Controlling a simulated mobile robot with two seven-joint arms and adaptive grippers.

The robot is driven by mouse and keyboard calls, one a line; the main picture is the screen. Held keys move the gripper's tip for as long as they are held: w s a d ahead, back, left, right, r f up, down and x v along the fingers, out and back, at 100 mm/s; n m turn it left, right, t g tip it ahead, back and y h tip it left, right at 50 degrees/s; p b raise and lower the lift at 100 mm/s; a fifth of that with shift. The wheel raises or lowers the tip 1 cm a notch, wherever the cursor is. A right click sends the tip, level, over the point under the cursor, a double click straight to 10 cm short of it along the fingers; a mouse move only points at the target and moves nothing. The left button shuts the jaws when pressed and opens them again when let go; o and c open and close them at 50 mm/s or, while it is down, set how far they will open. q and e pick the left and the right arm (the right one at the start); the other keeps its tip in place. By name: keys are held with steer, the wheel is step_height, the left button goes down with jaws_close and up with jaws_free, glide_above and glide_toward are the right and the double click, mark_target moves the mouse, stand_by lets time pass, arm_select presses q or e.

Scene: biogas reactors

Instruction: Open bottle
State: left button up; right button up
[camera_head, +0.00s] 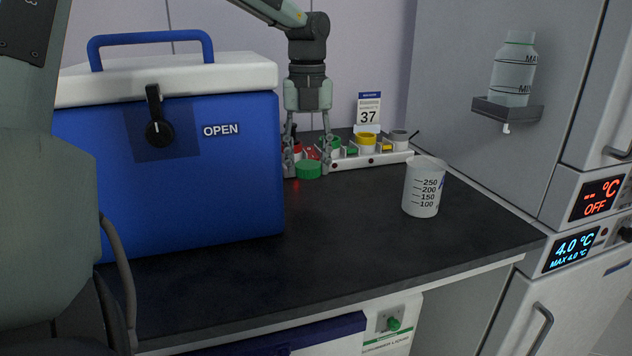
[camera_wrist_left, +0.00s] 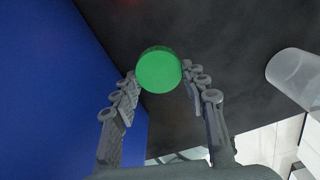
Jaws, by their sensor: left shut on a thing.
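A round green cap (camera_head: 308,170) is between the fingertips of my left gripper (camera_head: 307,165), low over the counter beside the blue cooler box. In the left wrist view the cap (camera_wrist_left: 159,70) shows as a green disc, and the gripper (camera_wrist_left: 161,78) is shut on it from both sides. I cannot make out a bottle body under the cap, nor whether it touches the counter. A translucent bottle (camera_head: 513,72) with MAX and MIN marks stands on a small wall bracket at the right. My right gripper is not in view.
The blue cooler box (camera_head: 240,185) with a white lid stands close left of the gripper. A white rack (camera_head: 372,158) with coloured caps and a "37" sign (camera_head: 368,112) is behind. A graduated beaker (camera_head: 422,190) stands to the right. The front counter (camera_head: 330,250) is clear.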

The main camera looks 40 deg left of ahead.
mark_target(309, 199)
arm_select(q)
step_height(309, 199, down, 2)
steer(key=shift+d+f, duration=0.1)
steer(key=shift+f, duration=0.05)
step_height(309, 199, down, 2)
steer(key=shift+f, duration=0.45)
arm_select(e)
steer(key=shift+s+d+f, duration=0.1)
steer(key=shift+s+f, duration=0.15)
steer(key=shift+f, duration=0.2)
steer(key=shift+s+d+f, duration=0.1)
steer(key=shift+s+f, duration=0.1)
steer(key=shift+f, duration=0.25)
arm_select(q)
steer(key=shift+f, duration=0.1)
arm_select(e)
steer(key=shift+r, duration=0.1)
